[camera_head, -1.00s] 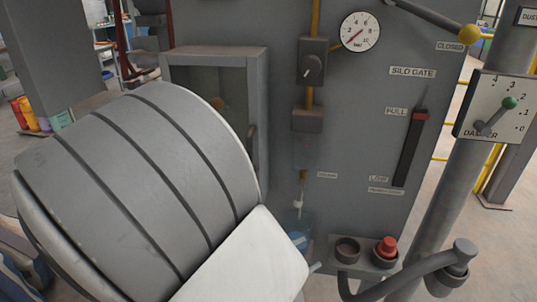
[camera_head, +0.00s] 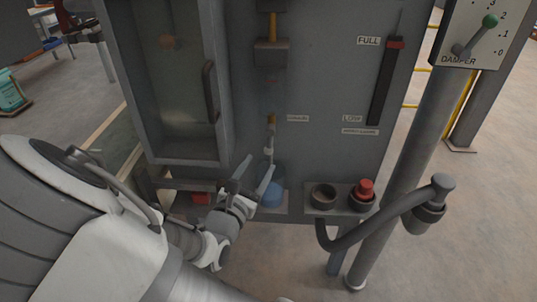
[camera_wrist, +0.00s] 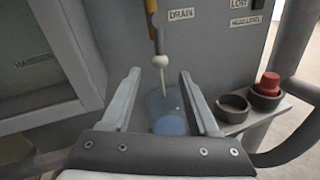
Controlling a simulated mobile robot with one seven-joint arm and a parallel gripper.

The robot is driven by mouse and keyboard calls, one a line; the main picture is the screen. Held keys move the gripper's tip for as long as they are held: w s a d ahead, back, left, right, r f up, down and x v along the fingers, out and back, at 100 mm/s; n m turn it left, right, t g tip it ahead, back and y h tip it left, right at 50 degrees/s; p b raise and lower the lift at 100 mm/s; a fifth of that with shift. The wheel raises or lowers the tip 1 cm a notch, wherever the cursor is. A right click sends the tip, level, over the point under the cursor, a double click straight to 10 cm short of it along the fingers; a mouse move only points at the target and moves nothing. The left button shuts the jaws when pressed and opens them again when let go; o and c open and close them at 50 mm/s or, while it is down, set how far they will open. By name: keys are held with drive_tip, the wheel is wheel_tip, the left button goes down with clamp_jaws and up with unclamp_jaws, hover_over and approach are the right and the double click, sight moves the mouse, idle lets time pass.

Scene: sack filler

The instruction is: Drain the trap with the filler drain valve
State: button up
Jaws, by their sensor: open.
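The drain valve (camera_head: 270,132) hangs on the grey panel beside a small label, with a brass body and a pale stem below. In the wrist view, its white rounded handle (camera_wrist: 160,61) and thin tip sit between my fingertips, near their level; I see no contact. The trap (camera_head: 272,88) above it is hard to make out. A clear cup with blue contents (camera_wrist: 170,125) stands below the valve and also shows in the head view (camera_head: 272,192). My gripper (camera_head: 257,172) is open and empty, pointing at the valve from the lower left.
A glass-fronted cabinet (camera_head: 180,80) with a handle is left of the valve. A shelf with a red button (camera_head: 364,189) and a dark ring (camera_head: 323,196) is to the right. A curved grey pipe arm (camera_head: 400,212) and a post (camera_head: 400,160) stand further right.

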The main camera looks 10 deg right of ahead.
sight(267, 153)
drive_tip(key=b+x, duration=0.1)
drive_tip(key=x, duration=0.6)
drive_tip(key=shift+w+d+b, duration=0.15)
drive_tip(key=shift+w+b, duration=0.1)
drive_tip(key=shift+b, duration=0.1)
clamp_jaws()
drive_tip(key=shift+f, duration=0.1)
idle(0.9)
